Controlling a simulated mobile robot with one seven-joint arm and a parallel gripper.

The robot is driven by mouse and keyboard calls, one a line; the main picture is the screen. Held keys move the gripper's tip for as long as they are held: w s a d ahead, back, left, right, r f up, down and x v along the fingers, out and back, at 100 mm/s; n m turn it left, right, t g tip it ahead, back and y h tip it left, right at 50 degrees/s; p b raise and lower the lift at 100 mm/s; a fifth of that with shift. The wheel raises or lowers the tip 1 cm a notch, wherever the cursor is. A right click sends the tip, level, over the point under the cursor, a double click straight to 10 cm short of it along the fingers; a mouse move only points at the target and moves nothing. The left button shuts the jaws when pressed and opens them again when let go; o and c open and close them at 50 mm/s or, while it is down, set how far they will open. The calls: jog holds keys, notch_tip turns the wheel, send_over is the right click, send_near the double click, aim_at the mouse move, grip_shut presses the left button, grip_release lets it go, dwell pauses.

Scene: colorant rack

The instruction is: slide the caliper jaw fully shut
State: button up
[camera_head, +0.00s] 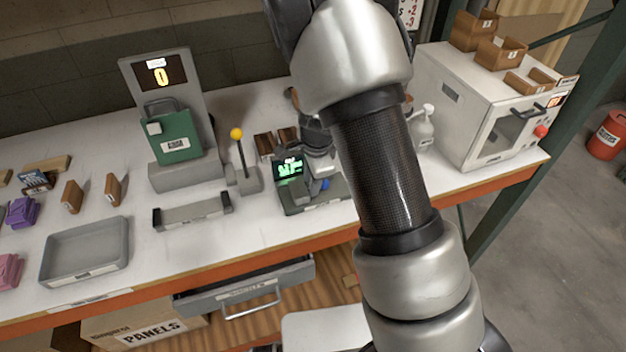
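A small dark device with a lit green display (289,171) stands near the front edge of the bench, right of centre. It appears to be the caliper. A grey block and a blue knob (323,185) sit on its base. Its jaw opening cannot be made out. My gripper (318,160) is low over the right part of this device, just behind and above the blue knob. My arm partly covers it. The fingers are too small and dark to tell if they are open, shut or touching the jaw.
A lever with a yellow ball (237,134) stands left of the device. A grey scale with a green case (177,135), a grey bracket (192,213) and an empty tray (86,252) are farther left. A spray bottle (424,128) and a white oven-like box (465,110) are right. A drawer (245,291) juts out below.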

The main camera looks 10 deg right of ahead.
jog(key=s+r+p, duration=0.2)
jog(key=s+r, duration=0.1)
jog(key=r, duration=1.4)
jog(key=shift+s+d, duration=0.2)
jog(key=shift+d, duration=0.2)
jog(key=s+d+r+n+t, duration=0.1)
jog(key=s+d+r+n, duration=0.1)
jog(key=s+r+n, duration=0.5)
jog(key=s+d+r+n+t, duration=0.2)
jog(key=s+r+n, duration=0.5)
jog(key=s, duration=0.7)
jog(key=shift+d+r+n, duration=0.2)
jog(key=shift+d+n, duration=0.2)
jog(key=shift+n, duration=0.5)
